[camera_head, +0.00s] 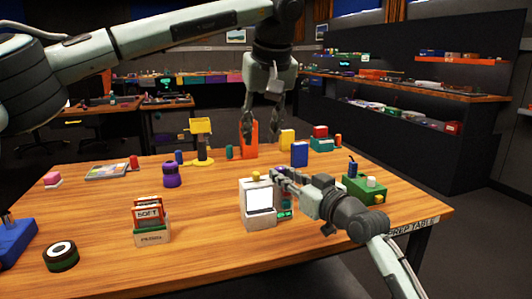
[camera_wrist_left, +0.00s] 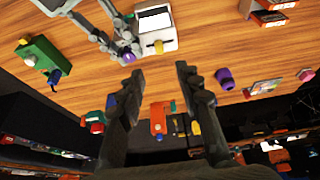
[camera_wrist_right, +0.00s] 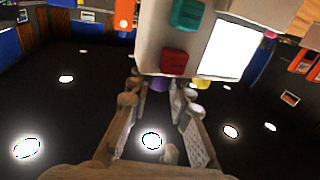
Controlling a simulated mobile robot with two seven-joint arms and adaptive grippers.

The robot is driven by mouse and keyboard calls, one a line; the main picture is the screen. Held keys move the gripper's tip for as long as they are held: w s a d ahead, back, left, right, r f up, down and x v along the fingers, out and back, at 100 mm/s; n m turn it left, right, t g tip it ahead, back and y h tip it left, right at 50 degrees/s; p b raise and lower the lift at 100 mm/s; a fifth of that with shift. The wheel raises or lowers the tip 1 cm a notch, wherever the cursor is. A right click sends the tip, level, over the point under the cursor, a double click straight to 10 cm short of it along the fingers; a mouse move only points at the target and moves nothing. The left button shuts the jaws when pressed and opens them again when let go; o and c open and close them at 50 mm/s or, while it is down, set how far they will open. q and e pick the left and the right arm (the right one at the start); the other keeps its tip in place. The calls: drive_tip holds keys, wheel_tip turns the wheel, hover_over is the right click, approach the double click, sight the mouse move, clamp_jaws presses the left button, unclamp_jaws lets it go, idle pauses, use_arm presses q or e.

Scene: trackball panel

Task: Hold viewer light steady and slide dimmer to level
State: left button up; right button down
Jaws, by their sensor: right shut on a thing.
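The viewer light (camera_head: 259,204) is a white box with a lit screen, standing upright on the table. A yellow knob (camera_wrist_left: 158,46) is on its top. My right gripper (camera_wrist_right: 161,92) is at the box's right side, shut on what looks like a purple knob (camera_wrist_right: 160,84); the fingers partly hide it. In the right wrist view, a red piece (camera_wrist_right: 174,61) and a green piece (camera_wrist_right: 187,13) show on the box. I cannot tell which part is the dimmer. My left gripper (camera_head: 264,125) is open and empty, raised above the table behind the box.
A card holder (camera_head: 150,222) and a round dark-green piece (camera_head: 60,256) stand at the left front. A green block (camera_head: 365,190) is right of my right gripper. An orange piece (camera_head: 249,142) and a yellow stand (camera_head: 201,145) are at the back. The front middle is clear.

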use_arm(q)
drive_tip(key=a+v, duration=0.1)
drive_tip(key=v, duration=0.7)
drive_tip(key=shift+w+d+r, duration=0.3)
drive_tip(key=shift+d, duration=0.1)
use_arm(e)
drive_tip(key=c, duration=1.3)
unclamp_jaws()
drive_tip(key=v, duration=1.2)
drive_tip(key=o, duration=0.3)
